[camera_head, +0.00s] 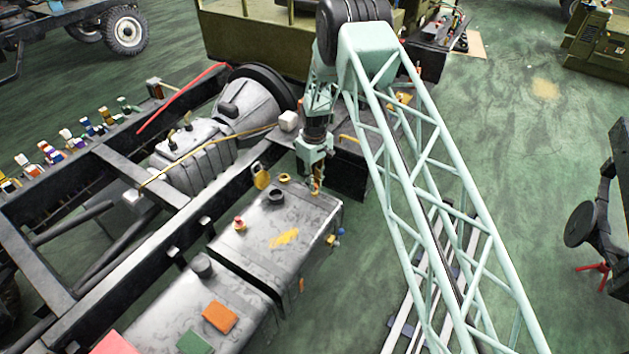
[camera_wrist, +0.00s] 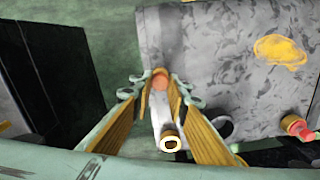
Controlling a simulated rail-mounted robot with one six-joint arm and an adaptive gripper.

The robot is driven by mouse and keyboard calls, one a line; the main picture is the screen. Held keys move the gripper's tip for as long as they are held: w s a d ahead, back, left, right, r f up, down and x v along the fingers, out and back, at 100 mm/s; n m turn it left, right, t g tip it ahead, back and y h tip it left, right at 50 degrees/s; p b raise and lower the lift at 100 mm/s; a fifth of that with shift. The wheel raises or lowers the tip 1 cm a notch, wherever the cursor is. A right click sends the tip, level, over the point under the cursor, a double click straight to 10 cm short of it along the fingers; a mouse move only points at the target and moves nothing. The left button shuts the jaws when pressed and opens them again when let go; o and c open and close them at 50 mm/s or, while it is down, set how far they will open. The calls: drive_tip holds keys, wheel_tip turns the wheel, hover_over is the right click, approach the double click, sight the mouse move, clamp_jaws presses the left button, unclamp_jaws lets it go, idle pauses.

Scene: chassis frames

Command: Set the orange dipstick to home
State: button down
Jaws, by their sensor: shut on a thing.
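The orange dipstick (camera_wrist: 160,80) shows as a small orange round end between my fingertips in the wrist view. My gripper (camera_wrist: 160,88) is shut on it there; the tips sit over the edge of a grey tank (camera_wrist: 205,60). In the head view my gripper (camera_head: 316,182) points down at the tank's far right corner, with a bit of orange between its fingers. The dipstick's lower part is hidden, so I cannot tell whether it is in a hole. A yellow ring fitting (camera_wrist: 171,143) lies close by; it also shows left of my gripper in the head view (camera_head: 284,178).
A dark cap (camera_head: 276,197), a hanging yellow tag (camera_head: 260,175) and a red knob (camera_head: 239,223) stand on or near the tank (camera_head: 245,255). Black chassis rails (camera_head: 150,265) run along the left. Open green floor (camera_head: 540,160) lies to the right.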

drive_tip(key=shift+s+f, duration=0.1)
drive_tip(key=shift+f, duration=0.25)
drive_tip(key=c, duration=2.5)
unclamp_jaws()
drive_tip(key=shift+f, duration=0.1)
drive_tip(key=shift+r, duration=0.35)
wheel_tip(320, 180, up, 12)
drive_tip(key=shift+f, duration=0.2)
